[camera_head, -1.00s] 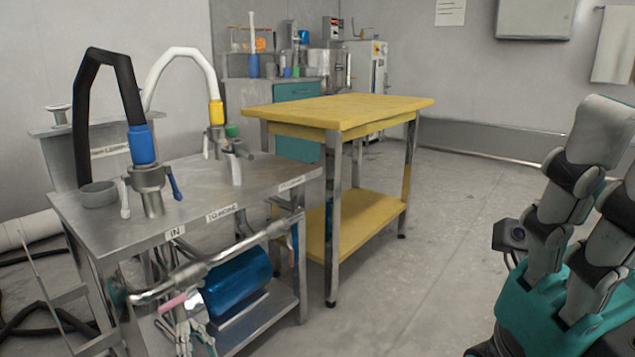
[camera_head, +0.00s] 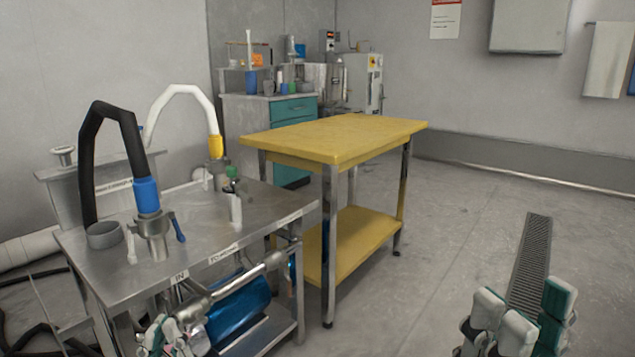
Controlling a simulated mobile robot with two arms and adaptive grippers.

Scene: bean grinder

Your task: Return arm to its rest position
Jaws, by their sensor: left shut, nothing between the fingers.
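My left gripper (camera_head: 168,337) is at the lower left, in front of the steel table's near side and below its top. It is small and partly cut off by the bottom edge. Its fingers are close together and hold nothing visible. My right gripper (camera_head: 524,318) is at the lower right over the bare floor. Its pale and teal fingers point up and stand apart, with nothing seen between them. The base of this gripper is cut off by the bottom edge.
A steel table (camera_head: 200,222) carries black and white hoses with blue and yellow fittings. A metal rail (camera_head: 235,284) and a blue cylinder (camera_head: 238,308) are near my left gripper. A yellow table (camera_head: 335,137) stands in the middle. The floor at right is clear, with a drain grate (camera_head: 531,260).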

